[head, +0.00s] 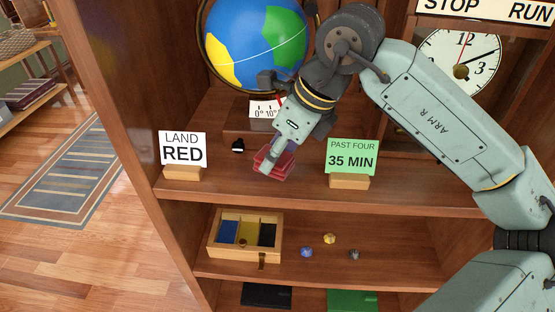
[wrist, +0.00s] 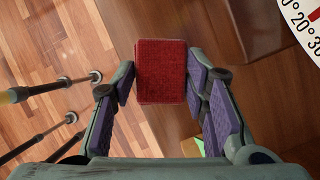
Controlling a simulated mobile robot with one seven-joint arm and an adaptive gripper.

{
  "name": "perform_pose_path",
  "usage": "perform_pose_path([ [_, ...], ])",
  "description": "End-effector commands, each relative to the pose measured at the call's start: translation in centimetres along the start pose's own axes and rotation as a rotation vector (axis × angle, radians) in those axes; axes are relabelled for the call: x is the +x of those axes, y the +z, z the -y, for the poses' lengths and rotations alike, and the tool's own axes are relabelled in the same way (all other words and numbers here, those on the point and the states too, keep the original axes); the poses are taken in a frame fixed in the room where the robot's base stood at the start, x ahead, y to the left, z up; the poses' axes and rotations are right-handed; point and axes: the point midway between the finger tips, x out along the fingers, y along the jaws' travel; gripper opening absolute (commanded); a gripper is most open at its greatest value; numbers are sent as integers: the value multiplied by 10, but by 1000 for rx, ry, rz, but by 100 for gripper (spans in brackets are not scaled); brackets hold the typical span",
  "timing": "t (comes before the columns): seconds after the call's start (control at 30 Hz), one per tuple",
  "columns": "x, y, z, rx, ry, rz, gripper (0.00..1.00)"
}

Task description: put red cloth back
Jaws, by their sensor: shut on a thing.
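The red cloth (head: 281,167) is a small folded red block at the upper shelf, between the two signs in the head view. It also shows in the wrist view (wrist: 162,70), between the purple-padded fingers. My gripper (head: 268,163) points down and is shut on the cloth. In the wrist view my gripper (wrist: 163,88) has one finger at each side of it. I cannot tell whether the cloth touches the shelf or is held just above it.
A LAND RED sign (head: 183,150) stands left and a green 35 MIN sign (head: 352,159) right. A globe (head: 256,45) stands behind. The shelf below holds an open wooden box (head: 217,254) with blue, yellow and black compartments, and small loose pieces (head: 330,239).

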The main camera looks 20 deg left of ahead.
Motion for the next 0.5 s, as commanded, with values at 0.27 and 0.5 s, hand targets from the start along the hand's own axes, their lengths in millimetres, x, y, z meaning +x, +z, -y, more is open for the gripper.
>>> perform_pose_path([
  [0.27,28,-13,-1,-1,1,0,19],
  [0.5,30,-14,-1,-1,0,0,19],
])
